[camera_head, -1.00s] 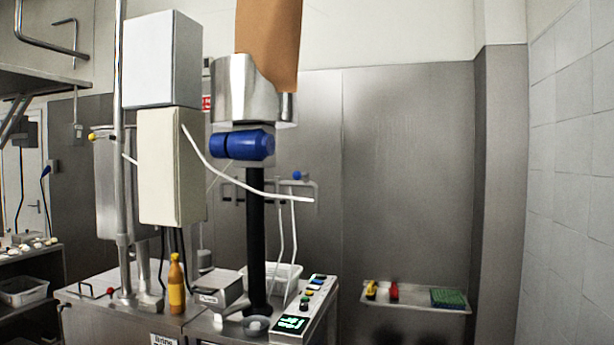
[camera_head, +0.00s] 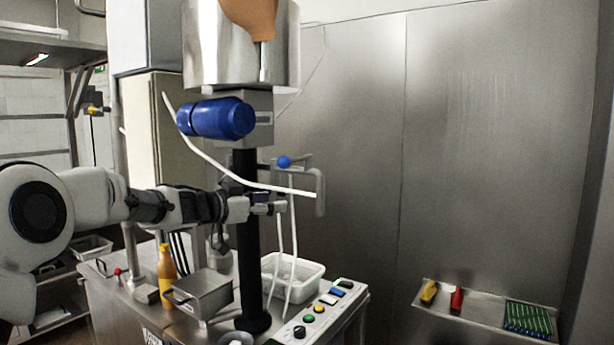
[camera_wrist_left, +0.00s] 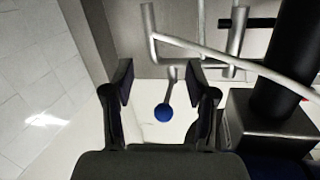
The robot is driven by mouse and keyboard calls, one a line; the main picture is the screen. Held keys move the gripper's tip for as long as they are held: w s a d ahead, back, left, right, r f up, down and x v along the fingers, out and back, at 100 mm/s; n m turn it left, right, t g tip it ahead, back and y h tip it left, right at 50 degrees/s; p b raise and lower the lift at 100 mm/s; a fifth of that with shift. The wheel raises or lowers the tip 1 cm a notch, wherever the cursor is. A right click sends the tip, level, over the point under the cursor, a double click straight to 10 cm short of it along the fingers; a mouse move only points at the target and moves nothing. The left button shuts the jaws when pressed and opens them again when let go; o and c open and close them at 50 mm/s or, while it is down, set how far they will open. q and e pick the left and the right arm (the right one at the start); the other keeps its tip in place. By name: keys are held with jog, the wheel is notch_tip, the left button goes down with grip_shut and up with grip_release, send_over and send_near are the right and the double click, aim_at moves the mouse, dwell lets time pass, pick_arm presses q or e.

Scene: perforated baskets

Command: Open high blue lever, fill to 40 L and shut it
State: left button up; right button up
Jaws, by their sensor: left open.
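The high blue lever's round blue knob (camera_head: 284,162) is on a pipe fitting right of the black column in the head view. In the left wrist view the knob (camera_wrist_left: 163,112) hangs on a short metal stem, in line with the gap between the fingers. My left gripper (camera_head: 273,206) reaches across the black column, just below the knob in the head view. It also shows in the left wrist view (camera_wrist_left: 164,86), open, with nothing gripped. Its distance to the knob is hard to judge. The fill display is outside the head view. My right gripper is not in view.
A thin white pipe (camera_head: 240,181) slopes across the column near my left gripper. Below are a button panel (camera_head: 317,320), a white basket (camera_head: 308,275), a metal box (camera_head: 208,289) and an orange bottle (camera_head: 166,275). A shelf (camera_head: 470,319) holds small items at right.

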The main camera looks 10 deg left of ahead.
aim_at(279, 162)
pick_arm(q)
jog(key=s+a+r+t, duration=0.1)
jog(key=s+r, duration=0.2)
jog(key=r, duration=0.7)
jog(key=p+x, duration=0.1)
jog(key=x, duration=0.1)
jog(key=p+x, duration=0.1)
jog(key=x, duration=0.2)
jog(key=f+p+x, duration=0.1)
jog(key=x, duration=0.2)
jog(key=shift+a+f, duration=0.1)
jog(key=shift+w, duration=0.15)
jog(key=shift+s+a, duration=0.15)
jog(key=shift+s, duration=0.3)
jog(key=shift+c, duration=0.7)
jog(key=shift+w, duration=0.15)
grip_shut()
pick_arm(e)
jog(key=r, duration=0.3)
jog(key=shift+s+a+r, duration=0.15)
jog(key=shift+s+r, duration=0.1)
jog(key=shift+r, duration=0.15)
